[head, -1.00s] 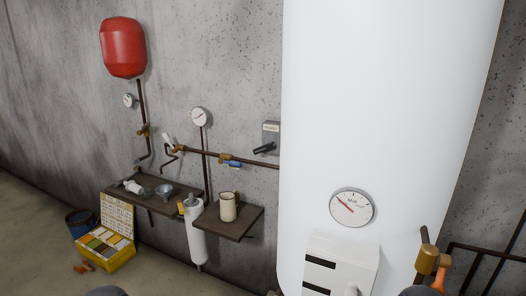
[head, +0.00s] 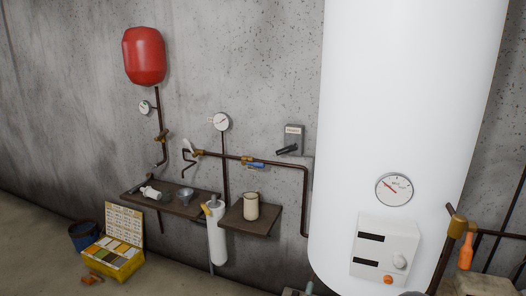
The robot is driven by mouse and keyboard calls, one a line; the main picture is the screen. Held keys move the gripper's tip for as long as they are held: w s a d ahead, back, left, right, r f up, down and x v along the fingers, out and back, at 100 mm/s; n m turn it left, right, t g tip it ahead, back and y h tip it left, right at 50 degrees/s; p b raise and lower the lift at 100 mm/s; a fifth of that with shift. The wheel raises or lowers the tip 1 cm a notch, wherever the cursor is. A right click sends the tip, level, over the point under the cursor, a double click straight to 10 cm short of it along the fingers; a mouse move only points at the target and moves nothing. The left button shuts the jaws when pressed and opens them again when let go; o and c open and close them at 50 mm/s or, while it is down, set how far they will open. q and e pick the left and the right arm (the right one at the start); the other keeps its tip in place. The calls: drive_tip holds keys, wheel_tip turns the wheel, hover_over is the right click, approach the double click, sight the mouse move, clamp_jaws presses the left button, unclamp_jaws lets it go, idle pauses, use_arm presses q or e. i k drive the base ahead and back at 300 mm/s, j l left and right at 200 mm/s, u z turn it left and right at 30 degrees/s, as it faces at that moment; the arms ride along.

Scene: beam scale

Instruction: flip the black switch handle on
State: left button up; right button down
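The black switch handle (head: 287,150) sticks out to the lower left from a small grey switch box (head: 294,135) on the concrete wall. The box carries a pale label whose text is too small to read. It is just left of the big white tank, above the brown pipe. Neither of my grippers shows in the head view, and nothing touches the handle.
The white tank (head: 405,105) with a dial and control panel fills the right side. A brown pipe with a blue-handled valve (head: 255,164) runs below the switch. A wooden shelf (head: 262,226) with a beige mug (head: 251,206) juts out lower. The wall around the box is clear.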

sight(289, 148)
drive_tip(key=i+j, duration=0.15)
drive_tip(key=j, duration=0.3)
drive_tip(key=i+j+z, duration=0.15)
drive_tip(key=j, duration=0.3)
drive_tip(key=i+j, duration=0.1)
drive_tip(key=j, duration=0.4)
drive_tip(key=i+j+z, duration=0.15)
drive_tip(key=j, duration=0.8)
drive_tip(key=i+j+z, duration=0.1)
drive_tip(key=i, duration=0.4)
drive_tip(key=i+j+z, duration=0.1)
drive_tip(key=i+j, duration=0.2)
drive_tip(key=i, duration=0.15)
drive_tip(key=i+j+z, duration=0.15)
drive_tip(key=i, duration=0.35)
drive_tip(key=i+j, duration=0.1)
drive_tip(key=i, duration=0.15)
